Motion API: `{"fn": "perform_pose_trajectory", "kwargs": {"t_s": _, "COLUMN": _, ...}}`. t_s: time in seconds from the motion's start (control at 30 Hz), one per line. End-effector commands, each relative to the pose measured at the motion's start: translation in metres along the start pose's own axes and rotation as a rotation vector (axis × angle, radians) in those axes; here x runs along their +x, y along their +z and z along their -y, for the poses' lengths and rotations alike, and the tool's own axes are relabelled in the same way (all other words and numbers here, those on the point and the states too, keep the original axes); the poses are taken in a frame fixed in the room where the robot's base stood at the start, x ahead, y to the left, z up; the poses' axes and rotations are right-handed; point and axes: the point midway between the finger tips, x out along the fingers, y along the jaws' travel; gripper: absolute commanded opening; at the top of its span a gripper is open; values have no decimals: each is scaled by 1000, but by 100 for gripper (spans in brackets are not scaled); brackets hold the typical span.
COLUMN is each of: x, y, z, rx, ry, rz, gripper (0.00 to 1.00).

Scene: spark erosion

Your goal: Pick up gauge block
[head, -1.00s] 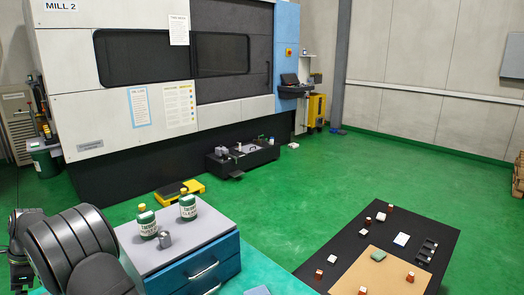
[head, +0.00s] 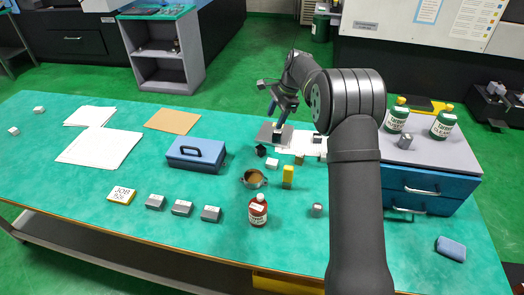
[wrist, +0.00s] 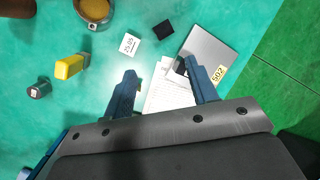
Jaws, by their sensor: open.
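A small white-faced block marked with what reads as 25.05 (wrist: 130,44) lies on the teal table. It also shows in the head view (head: 272,164); I cannot be sure it is the gauge block. A small black block (wrist: 163,30) lies beside it, also in the head view (head: 261,151). My gripper (wrist: 157,69) is open and empty above the table. Its fingers straddle part of a white printed sheet (wrist: 165,92), and the right finger overlaps a grey plate labelled 502 (wrist: 209,45). In the head view my gripper (head: 277,118) is near that plate, at the table's far side.
A yellow block (head: 288,174), a metal cup (head: 254,182) and a brown bottle (head: 258,212) stand nearby. Several grey blocks (head: 182,208) lie front left. A blue toolbox (head: 195,155) is left, a blue drawer unit (head: 425,188) right. The front middle has free room.

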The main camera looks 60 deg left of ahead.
Motion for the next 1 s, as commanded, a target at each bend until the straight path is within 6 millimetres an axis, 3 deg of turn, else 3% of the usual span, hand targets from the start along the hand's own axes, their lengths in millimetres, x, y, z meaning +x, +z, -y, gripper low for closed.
{"fn": "perform_pose_trajectory", "kwargs": {"t_s": 0.6, "x": 7, "y": 37, "z": 26, "rx": -1452, "ry": 257, "rz": -57, "gripper": 53}}
{"fn": "perform_pose_trajectory", "kwargs": {"t_s": 0.8, "x": 8, "y": 44, "z": 31, "rx": -1727, "ry": 324, "rz": -35, "gripper": 53}}
{"fn": "perform_pose_trajectory", "kwargs": {"t_s": 1.0, "x": 17, "y": 43, "z": 30, "rx": -1799, "ry": 345, "rz": -24, "gripper": 53}}
